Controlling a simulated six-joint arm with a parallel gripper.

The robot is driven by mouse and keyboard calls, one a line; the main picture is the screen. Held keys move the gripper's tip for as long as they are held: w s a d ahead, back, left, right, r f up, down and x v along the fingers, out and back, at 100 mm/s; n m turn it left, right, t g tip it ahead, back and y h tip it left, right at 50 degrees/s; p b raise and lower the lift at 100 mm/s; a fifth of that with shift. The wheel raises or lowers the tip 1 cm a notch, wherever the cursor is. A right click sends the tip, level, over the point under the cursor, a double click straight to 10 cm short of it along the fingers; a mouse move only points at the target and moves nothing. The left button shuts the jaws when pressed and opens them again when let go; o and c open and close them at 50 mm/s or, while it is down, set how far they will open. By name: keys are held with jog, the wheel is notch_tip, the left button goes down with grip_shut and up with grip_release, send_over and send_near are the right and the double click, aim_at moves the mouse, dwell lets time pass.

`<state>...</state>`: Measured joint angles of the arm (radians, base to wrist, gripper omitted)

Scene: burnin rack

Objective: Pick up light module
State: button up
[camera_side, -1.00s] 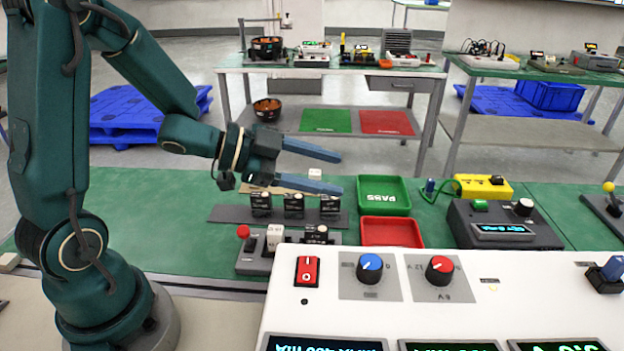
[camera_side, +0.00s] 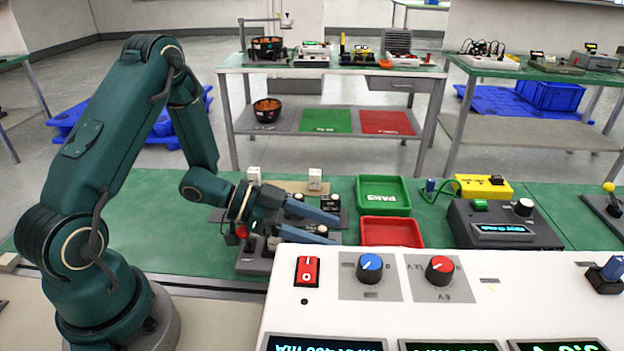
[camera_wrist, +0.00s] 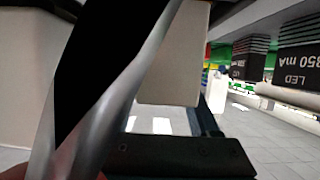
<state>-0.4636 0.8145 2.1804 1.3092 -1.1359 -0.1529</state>
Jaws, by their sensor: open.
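Black light modules with pale round tops stand on a grey rack strip; one (camera_side: 331,203) shows just behind my gripper in the side view. Others are partly hidden by my gripper. In the wrist view, a black module (camera_wrist: 300,60) reads "LED 350 mA", with a similar one (camera_wrist: 250,60) beside it. Another small dark piece with a pale top (camera_side: 322,231) shows between my fingers on the front fixture; I cannot tell whether it lies between them in depth. My gripper (camera_side: 335,230) is open, its blue fingers pointing right, low over the fixture.
A green PASS tray (camera_side: 384,208) and a red tray (camera_side: 391,243) lie to the right. The white control panel (camera_side: 450,312) stands close in front. The grey fixture (camera_side: 253,262) is under my gripper. White blocks (camera_side: 315,178) stand behind the rack.

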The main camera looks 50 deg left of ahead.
jog(key=shift+w+d, duration=0.1)
jog(key=shift+w, duration=0.05)
grip_shut()
jog(key=shift+r, duration=0.1)
